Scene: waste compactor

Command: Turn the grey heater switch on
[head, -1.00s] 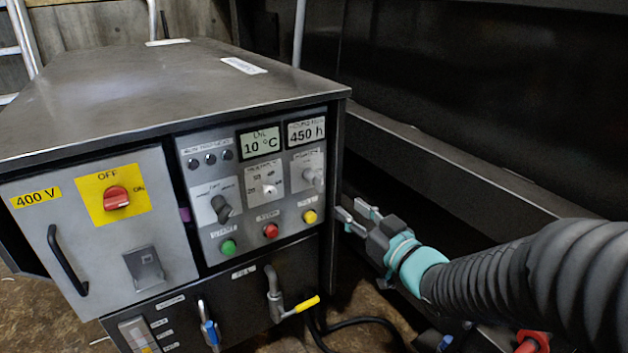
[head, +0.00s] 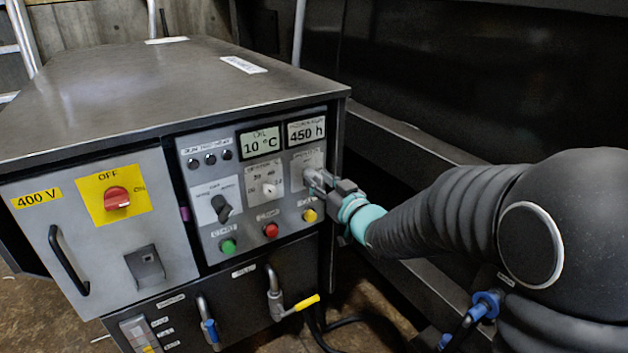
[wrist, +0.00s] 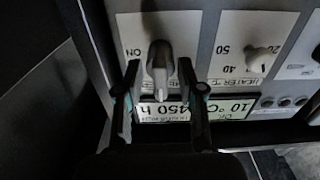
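The grey heater switch (wrist: 160,65) is a knob on a white plate at the upper right of the control panel. The wrist view shows the panel upside down, with the knob's grip running nearly up and down and "ON" to its left. My gripper (wrist: 160,88) is open, with one finger on each side of the knob and a gap visible at both sides. In the head view my gripper (head: 320,182) is at the panel's right edge and partly covers the switch.
The white temperature dial (head: 269,189) sits just left of the switch, and the hour display (head: 306,131) is above it. The yellow button (head: 309,215) is close below. A dark wall and ledge (head: 420,140) stand right of the cabinet.

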